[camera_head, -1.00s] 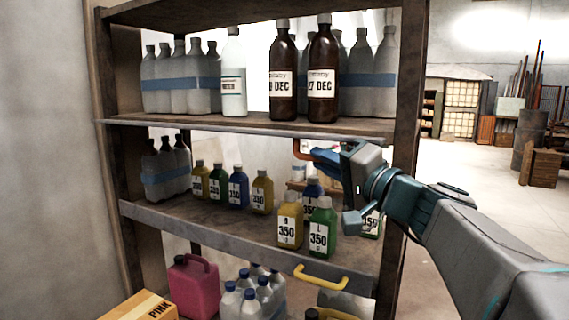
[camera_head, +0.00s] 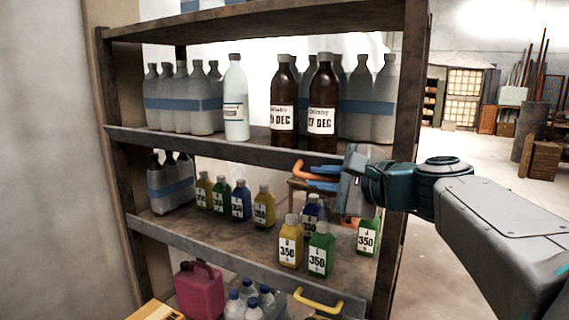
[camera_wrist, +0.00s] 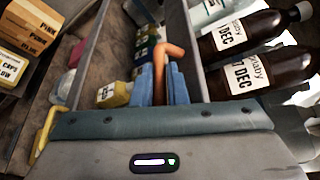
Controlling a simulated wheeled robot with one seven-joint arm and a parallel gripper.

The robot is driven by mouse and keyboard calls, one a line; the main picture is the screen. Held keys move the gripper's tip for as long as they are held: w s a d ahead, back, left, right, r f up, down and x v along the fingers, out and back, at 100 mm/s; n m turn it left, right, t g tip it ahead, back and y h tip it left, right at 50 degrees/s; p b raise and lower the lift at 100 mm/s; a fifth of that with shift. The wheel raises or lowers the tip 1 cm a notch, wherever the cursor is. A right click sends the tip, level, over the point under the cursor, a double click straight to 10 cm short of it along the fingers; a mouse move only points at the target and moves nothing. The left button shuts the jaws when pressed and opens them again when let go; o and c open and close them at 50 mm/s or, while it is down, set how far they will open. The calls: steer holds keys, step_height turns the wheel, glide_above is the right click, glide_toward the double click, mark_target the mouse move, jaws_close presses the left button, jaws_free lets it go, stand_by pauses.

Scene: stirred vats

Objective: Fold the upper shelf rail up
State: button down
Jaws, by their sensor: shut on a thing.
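The upper shelf rail (camera_head: 215,147) is a long grey-brown board along the front of the upper shelf. Its broad face shows in the head view, with its top edge near the bottle bases. An orange handle (camera_head: 301,167) sticks out below its right part. My gripper (camera_head: 322,179) has blue fingers closed on this handle from the right. In the wrist view, the orange handle (camera_wrist: 159,65) runs between the two blue fingers (camera_wrist: 161,85), with the rail (camera_wrist: 203,55) just right of it. The gripped part of the handle is partly hidden.
Brown bottles (camera_head: 322,105) and a white bottle (camera_head: 235,100) stand behind the upper rail. Small coloured bottles (camera_head: 290,245) stand on the shelf below. A lower rail (camera_head: 200,253) with a yellow handle (camera_head: 318,301) runs beneath. The right post (camera_head: 397,250) is close to my arm.

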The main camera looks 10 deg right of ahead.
mark_target(302, 166)
steer(key=shift+w+d+r+m+g+p, duration=0.15)
steer(key=shift+r+m+g+p, duration=0.15)
steer(key=shift+r+m+p, duration=0.25)
steer(key=shift+w+d+r+m+g+p, duration=0.15)
steer(key=shift+r+m+g+p, duration=0.2)
steer(key=shift+m+p, duration=0.25)
steer(key=shift+w+d+r+m+g+p, duration=0.1)
steer(key=shift+w+r+m+g+p, duration=0.15)
steer(key=shift+m, duration=0.25)
steer(key=shift+w+d+r+m+g+p, duration=0.1)
steer(key=shift+m+g+p, duration=0.15)
steer(key=shift+m, duration=0.2)
steer(key=shift+y, duration=0.3)
steer(key=c, duration=1.7)
jaws_free()
steer(key=b+v, duration=0.3)
steer(key=v, duration=1)
steer(key=shift+s+d+r, duration=0.2)
steer(key=shift+d+r, duration=0.05)
steer(key=shift+d, duration=0.05)
